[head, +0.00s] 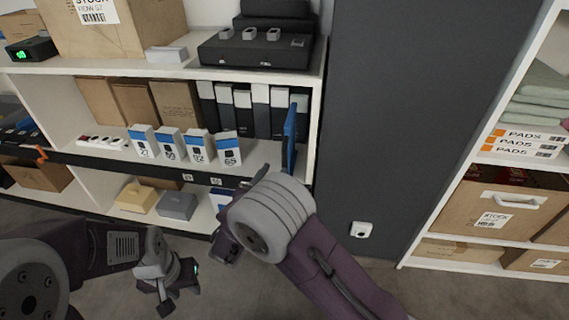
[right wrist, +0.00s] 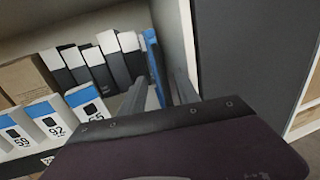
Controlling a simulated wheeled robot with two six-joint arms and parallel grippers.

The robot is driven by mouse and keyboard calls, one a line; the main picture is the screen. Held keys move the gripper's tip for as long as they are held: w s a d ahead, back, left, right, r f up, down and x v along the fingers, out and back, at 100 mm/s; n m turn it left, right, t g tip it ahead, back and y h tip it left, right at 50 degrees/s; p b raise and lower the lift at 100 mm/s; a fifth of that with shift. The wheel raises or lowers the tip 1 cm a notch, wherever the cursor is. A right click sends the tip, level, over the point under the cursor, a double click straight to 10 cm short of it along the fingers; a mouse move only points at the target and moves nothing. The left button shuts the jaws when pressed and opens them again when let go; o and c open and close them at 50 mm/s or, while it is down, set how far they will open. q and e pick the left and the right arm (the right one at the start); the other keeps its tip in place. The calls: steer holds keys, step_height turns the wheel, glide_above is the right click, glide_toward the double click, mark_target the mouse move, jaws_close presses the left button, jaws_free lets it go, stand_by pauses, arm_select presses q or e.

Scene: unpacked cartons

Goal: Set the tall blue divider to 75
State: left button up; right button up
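The tall blue divider (head: 289,137) stands upright on the middle shelf, at the right end of the row of binders. It also shows in the right wrist view (right wrist: 153,62). My right gripper (right wrist: 158,82) has its two grey fingers apart, with the divider's edge seen between them; whether they touch it I cannot tell. In the head view my right wrist hides most of that gripper. My left gripper (head: 178,288) hangs low at the lower left, its fingers apart and empty. White-and-blue numbered boxes (head: 228,148) stand in front of the binders; 59, 92 and 65 are readable.
The white shelf side wall (head: 316,120) stands close to the right of the divider. Black-and-white binders (head: 243,110) and brown cartons (head: 175,105) fill the shelf to its left. Another shelf with cartons (head: 488,210) stands far right, past a dark wall panel (head: 385,120).

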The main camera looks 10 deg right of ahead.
mark_target(283, 156)
steer(key=b+x, duration=0.3)
steer(key=x, duration=0.5)
steer(key=shift+w+d+f+b, duration=0.1)
steer(key=shift+w+d+b, duration=0.1)
steer(key=shift+b, duration=0.15)
steer(key=shift+w+d, duration=0.1)
steer(key=shift+w, duration=0.1)
jaws_close()
stand_by(0.8)
